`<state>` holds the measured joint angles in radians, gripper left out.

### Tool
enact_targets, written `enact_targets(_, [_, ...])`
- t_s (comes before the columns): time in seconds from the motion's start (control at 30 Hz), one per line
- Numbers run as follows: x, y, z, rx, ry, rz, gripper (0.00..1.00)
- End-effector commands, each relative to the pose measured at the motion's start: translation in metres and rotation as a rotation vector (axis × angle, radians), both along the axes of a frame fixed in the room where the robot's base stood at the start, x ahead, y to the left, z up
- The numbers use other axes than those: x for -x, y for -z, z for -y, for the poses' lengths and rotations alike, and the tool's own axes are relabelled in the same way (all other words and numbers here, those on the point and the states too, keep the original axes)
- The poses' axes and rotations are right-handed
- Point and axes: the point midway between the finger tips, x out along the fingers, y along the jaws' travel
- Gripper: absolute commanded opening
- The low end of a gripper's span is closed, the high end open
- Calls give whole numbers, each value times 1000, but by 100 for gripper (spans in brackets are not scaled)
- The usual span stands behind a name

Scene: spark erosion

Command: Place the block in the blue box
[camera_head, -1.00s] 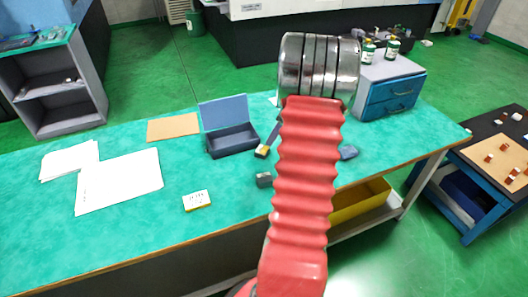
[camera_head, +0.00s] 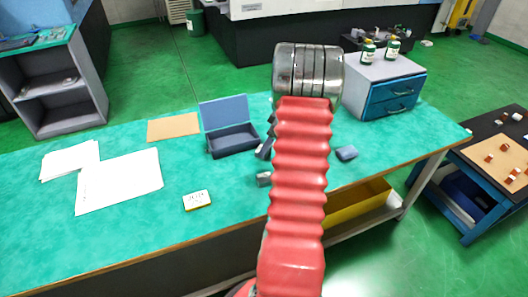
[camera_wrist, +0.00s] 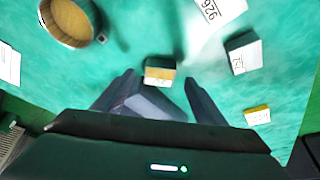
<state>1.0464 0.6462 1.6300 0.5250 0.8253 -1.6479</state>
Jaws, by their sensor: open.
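The open blue box (camera_head: 232,141) stands on the green bench in the head view, its lid raised at the back. In the wrist view my gripper (camera_wrist: 159,78) is open, and a small block (camera_wrist: 159,73) with a tan and pale face lies between or just beyond its fingertips. I cannot tell whether they touch. A grey-blue shape (camera_wrist: 148,105) shows nearer the palm between the fingers; I cannot tell what it is. In the head view my red arm hides most of the gripper and this block; only dark finger parts show left of the arm.
Around the arm lie a grey block (camera_head: 264,179), a blue block (camera_head: 346,152) and a white-and-yellow block (camera_head: 197,200). A brown-filled mug (camera_wrist: 70,20) and a labelled grey block (camera_wrist: 242,54) show in the wrist view. Papers (camera_head: 120,180) lie left; a blue drawer unit (camera_head: 390,95) stands right.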

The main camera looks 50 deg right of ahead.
Motion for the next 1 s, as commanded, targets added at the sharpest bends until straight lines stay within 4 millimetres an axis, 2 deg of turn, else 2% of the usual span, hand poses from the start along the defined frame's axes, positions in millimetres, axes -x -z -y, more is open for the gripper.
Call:
enact_targets(0.2, [-13,27,-4,-2,0,-2,65])
enact_targets(0.3, [-15,33,-4,-1,1,0,65])
enact_targets(0.87, [-15,34,-4,0,1,0,65])
enact_targets(1.0, [-15,34,-4,0,1,0,55])
